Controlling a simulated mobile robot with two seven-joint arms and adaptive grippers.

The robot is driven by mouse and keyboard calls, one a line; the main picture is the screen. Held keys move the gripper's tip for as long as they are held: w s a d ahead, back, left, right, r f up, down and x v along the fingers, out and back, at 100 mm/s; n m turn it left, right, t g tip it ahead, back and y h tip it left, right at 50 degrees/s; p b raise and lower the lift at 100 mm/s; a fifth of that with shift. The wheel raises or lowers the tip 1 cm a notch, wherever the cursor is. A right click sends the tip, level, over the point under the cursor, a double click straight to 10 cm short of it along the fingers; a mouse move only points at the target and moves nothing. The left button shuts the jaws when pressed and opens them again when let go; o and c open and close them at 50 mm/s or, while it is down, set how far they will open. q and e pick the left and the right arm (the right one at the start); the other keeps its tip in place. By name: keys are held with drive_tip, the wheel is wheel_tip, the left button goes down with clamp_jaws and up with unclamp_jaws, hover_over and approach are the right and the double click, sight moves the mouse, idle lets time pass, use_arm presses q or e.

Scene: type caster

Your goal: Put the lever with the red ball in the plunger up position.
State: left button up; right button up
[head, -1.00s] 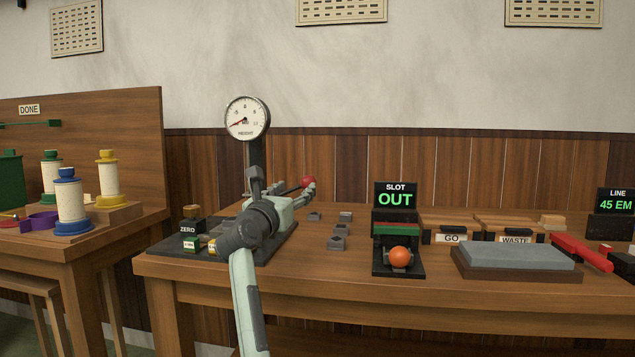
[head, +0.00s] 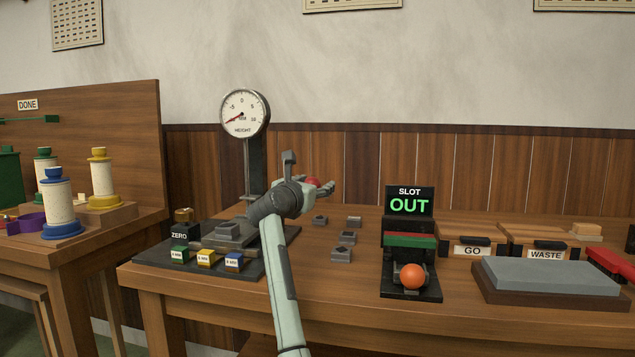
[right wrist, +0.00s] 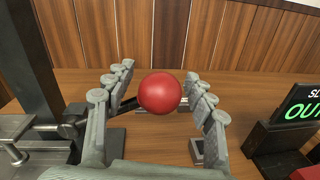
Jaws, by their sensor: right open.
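The red ball (head: 313,182) is the end of a lever on the dial gauge stand (head: 254,165). In the right wrist view the red ball (right wrist: 160,93) sits between the spread fingers, with a dark lever rod (right wrist: 126,104) running left from it to the stand. My right gripper (head: 318,185) is open around the ball; in the right wrist view the gripper (right wrist: 162,90) shows gaps on both sides of it. The gauge (head: 241,113) reads near its low end. The plunger is hidden or cannot be made out behind my arm. My left gripper is not in view.
Several small grey pieces (head: 347,238) lie right of the gripper. A SLOT OUT device (head: 410,245) with an orange ball stands further right.

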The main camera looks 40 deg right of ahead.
drive_tip(key=shift+x, duration=1)
clamp_jaws()
drive_tip(key=shift+f, duration=0.1)
